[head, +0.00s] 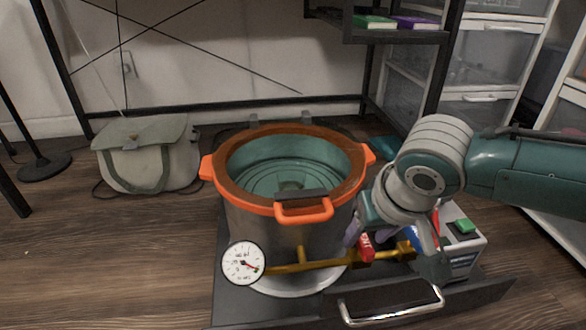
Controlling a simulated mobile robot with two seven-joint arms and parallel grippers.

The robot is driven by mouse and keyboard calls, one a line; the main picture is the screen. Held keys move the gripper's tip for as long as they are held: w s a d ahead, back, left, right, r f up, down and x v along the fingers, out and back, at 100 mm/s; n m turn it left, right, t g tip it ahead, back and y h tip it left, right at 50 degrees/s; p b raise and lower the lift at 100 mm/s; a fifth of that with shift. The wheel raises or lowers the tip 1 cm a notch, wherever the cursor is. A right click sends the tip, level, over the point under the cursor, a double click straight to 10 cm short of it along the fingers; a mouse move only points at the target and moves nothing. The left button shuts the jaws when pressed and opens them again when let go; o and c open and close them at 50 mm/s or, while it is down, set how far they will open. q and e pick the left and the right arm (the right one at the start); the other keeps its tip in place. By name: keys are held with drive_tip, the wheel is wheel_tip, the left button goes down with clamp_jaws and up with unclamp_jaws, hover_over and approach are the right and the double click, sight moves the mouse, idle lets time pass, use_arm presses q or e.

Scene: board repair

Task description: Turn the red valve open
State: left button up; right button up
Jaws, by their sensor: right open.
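The red valve (366,248) is a small red handle with white marks on a brass pipe (305,266), low at the front right of a large metal pot (242,225) with an orange rim. My right gripper (367,237) reaches down from the right, just above the valve. Its fingers are open and appear to stand on either side of the red handle. I cannot tell whether they touch it. The wrist hides part of the pot's right side. A round white gauge (243,263) sits at the pipe's left end. My left gripper is not in view.
The pot stands on a dark base (232,309) with a silver handle (392,308) in front. A white box with a green button (463,227) is to the right. A grey-green bag (147,150) lies at the left. Shelves and drawers (497,55) stand behind. Wooden floor is clear at the front left.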

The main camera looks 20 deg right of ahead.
drive_tip(key=shift+w+f, duration=0.1)
drive_tip(key=shift+f, duration=0.05)
clamp_jaws()
idle(0.4)
